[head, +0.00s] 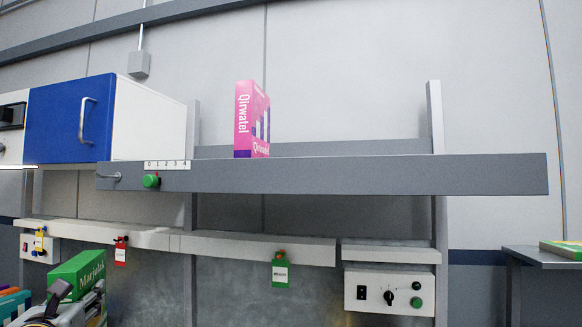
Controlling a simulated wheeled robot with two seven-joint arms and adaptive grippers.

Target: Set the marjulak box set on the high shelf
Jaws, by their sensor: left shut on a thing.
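The green marjulak box (80,272), with white lettering on its side, is at the lower left in the head view. My left gripper (76,297) is shut on it from below and partly hides its lower part. The box is tilted in the picture and appears below the level of the high shelf. The high shelf (400,174) is a long grey board across the middle. My right gripper is not in view.
A pink Qirwatel box (252,120) stands upright on the high shelf, left of its middle. The shelf right of it looks clear. A blue-fronted cabinet (68,120) is at the shelf's left end. A lower pale rail (250,247) carries tags. A side table (540,256) stands at right.

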